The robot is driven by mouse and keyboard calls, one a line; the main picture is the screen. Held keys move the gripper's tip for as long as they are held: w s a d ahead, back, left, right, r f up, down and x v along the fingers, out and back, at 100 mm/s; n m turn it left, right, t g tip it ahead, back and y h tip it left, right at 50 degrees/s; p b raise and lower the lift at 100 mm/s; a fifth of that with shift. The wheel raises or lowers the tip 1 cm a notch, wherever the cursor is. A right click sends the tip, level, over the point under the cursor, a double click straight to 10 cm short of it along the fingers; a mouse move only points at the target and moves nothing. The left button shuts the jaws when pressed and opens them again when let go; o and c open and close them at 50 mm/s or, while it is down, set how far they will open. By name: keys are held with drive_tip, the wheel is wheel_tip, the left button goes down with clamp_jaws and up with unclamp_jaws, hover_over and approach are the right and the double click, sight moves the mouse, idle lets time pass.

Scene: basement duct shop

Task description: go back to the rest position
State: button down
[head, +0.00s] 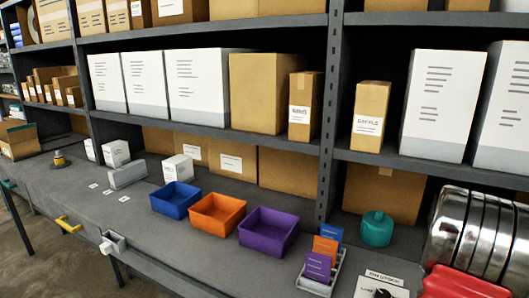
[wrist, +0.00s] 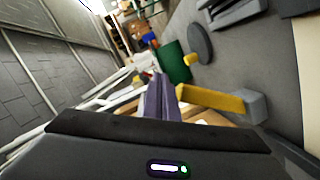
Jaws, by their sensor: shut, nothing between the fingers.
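My gripper (wrist: 160,88) shows only in the wrist view. Its two grey-purple fingers are together and hold nothing. They point away from the camera, above the dark gripper body with its small lit display. A yellow bar (wrist: 215,101) with a grey block at its right end lies close to the right of the fingers in the picture. I cannot tell if they touch. My gripper and arm do not show in the head view.
In the head view, a grey workbench (head: 130,208) holds a blue bin (head: 175,200), an orange bin (head: 217,213), a purple bin (head: 268,231) and a teal container (head: 376,229). A yellow handle (head: 68,225) sits at the front edge. Boxes fill the shelves behind.

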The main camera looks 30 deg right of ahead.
drive_tip(key=w+a+n+t, duration=0.9)
drive_tip(key=w+a+t, duration=0.2)
drive_tip(key=w+a, duration=1.45)
drive_tip(key=w+a+n+t+y, duration=0.1)
drive_tip(key=a+n+t+y, duration=0.2)
drive_tip(key=a, duration=1.4)
drive_tip(key=w+a+f+n+t+y, duration=0.1)
drive_tip(key=a+n+t+y, duration=0.3)
drive_tip(key=a, duration=1.4)
drive_tip(key=n+t, duration=0.2)
drive_tip(key=n, duration=0.1)
drive_tip(key=shift+w+a, duration=0.2)
drive_tip(key=shift+a, duration=0.1)
